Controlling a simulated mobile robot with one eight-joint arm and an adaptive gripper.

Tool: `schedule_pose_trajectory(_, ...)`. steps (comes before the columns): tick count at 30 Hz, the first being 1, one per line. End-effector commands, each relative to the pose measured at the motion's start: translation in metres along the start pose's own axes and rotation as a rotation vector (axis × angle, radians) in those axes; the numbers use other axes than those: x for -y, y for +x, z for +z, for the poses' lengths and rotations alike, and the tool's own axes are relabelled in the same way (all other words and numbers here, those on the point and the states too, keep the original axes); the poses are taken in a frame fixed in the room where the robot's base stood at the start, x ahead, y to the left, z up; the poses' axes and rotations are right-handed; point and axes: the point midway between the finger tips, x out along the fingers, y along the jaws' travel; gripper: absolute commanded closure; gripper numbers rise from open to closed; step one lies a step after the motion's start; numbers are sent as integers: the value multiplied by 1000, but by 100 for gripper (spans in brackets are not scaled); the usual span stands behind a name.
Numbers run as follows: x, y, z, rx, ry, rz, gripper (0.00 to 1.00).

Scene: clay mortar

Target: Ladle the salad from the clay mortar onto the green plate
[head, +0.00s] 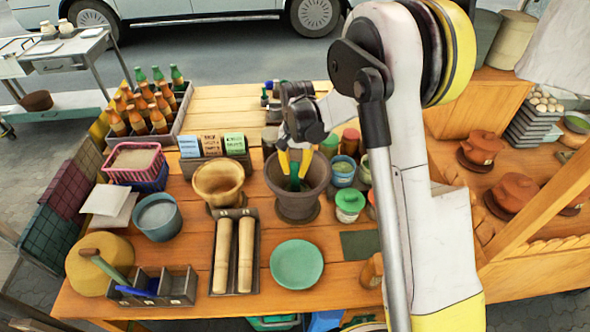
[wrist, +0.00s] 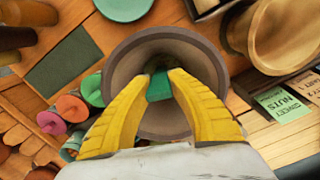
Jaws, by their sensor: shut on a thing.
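The clay mortar (head: 318,205) stands upright on the wooden table, brown and wide-mouthed; in the wrist view its rim (wrist: 118,48) surrounds my fingertips. My gripper (head: 295,168) points down into the mouth of the mortar. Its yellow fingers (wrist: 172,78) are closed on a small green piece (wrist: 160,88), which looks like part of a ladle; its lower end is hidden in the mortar. I cannot make out the salad. The green plate (head: 297,263) lies flat and empty in front of the mortar; it also shows at the top of the wrist view (wrist: 124,7).
A tan wooden mortar (head: 217,185) stands left of the clay one, with a tray of two wooden pestles (head: 245,255) in front. Lidded jars (head: 349,203) crowd its right side. Card boxes (head: 235,143) and a bottle crate (head: 150,108) are behind. A dark mat (head: 360,244) lies right of the plate.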

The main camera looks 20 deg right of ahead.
Motion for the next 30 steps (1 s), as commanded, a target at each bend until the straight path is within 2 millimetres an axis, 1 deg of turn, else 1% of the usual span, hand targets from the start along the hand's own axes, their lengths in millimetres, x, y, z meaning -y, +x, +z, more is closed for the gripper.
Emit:
schedule_pose_trajectory(6, 0, -30, 1, 0, 0, 0, 100)
schedule_pose_trajectory(30, 2, -135, 4, 0, 0, 0, 100)
